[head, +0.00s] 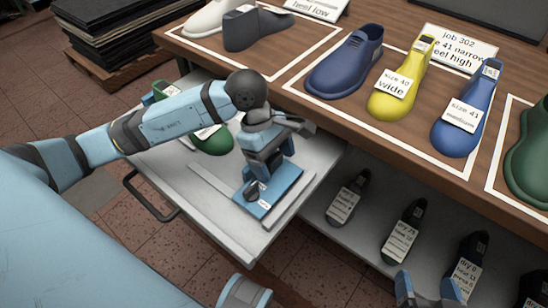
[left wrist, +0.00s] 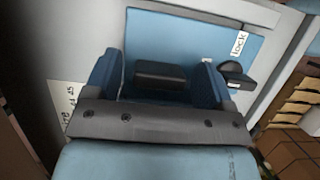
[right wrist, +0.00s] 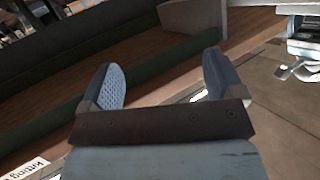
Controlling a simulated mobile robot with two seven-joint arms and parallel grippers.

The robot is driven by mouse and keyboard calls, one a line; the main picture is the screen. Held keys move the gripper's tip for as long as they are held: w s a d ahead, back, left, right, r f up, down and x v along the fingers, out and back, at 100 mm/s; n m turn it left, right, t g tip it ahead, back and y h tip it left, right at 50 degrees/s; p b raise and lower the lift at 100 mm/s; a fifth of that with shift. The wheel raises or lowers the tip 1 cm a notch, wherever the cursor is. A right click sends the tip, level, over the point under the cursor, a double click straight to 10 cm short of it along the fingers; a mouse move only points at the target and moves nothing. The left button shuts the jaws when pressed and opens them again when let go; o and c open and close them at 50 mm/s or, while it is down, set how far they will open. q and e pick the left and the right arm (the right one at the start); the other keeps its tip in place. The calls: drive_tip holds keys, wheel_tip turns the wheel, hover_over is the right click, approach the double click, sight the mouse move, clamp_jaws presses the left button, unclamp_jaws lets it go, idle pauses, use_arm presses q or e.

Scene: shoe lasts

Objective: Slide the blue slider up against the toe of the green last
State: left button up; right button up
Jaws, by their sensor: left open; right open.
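The blue slider (head: 285,190) is a flat plate on a pale rail in the pulled-out grey drawer. It also shows in the left wrist view (left wrist: 185,35), with a "lock" label and a dark lever (left wrist: 236,75). The green last (head: 212,140) is in the same drawer, further back and left, partly hidden by my left arm; its toe is apart from the slider. My left gripper (head: 262,176) is open over the slider, its fingers on either side of a dark grip block (left wrist: 161,76), with gaps showing. My right gripper (head: 428,290) is open and empty, away from the drawer.
The wooden bench (head: 400,130) holds blue, yellow and green lasts in white outlines. A lower shelf (head: 335,225) at right holds several dark tagged lasts. The drawer's handle (head: 150,195) faces the tiled floor. Black sheets (head: 115,25) are stacked at the back left.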

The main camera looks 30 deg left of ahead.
use_arm(q)
drive_tip(key=shift+c, duration=0.2)
drive_tip(key=c, duration=1.2)
drive_tip(key=shift+a, duration=0.3)
drive_tip(key=shift+c, duration=0.2)
drive_tip(key=a+b, duration=0.1)
drive_tip(key=a, duration=0.1)
drive_tip(key=a+b, duration=0.1)
drive_tip(key=a, duration=0.2)
drive_tip(key=w+a+b, duration=0.1)
drive_tip(key=a, duration=0.1)
drive_tip(key=shift+a+f, duration=0.1)
drive_tip(key=shift+a, duration=0.05)
drive_tip(key=shift+w+a, duration=0.1)
drive_tip(key=shift+a, duration=0.25)
use_arm(e)
drive_tip(key=r, duration=0.1)
drive_tip(key=a+r+t+y, duration=0.1)
drive_tip(key=r, duration=0.1)
drive_tip(key=w+a+r+t+y, duration=0.1)
drive_tip(key=r, duration=0.1)
drive_tip(key=shift+a+r, duration=0.15)
drive_tip(key=shift+r, duration=0.05)
use_arm(q)
drive_tip(key=o, duration=1.3)
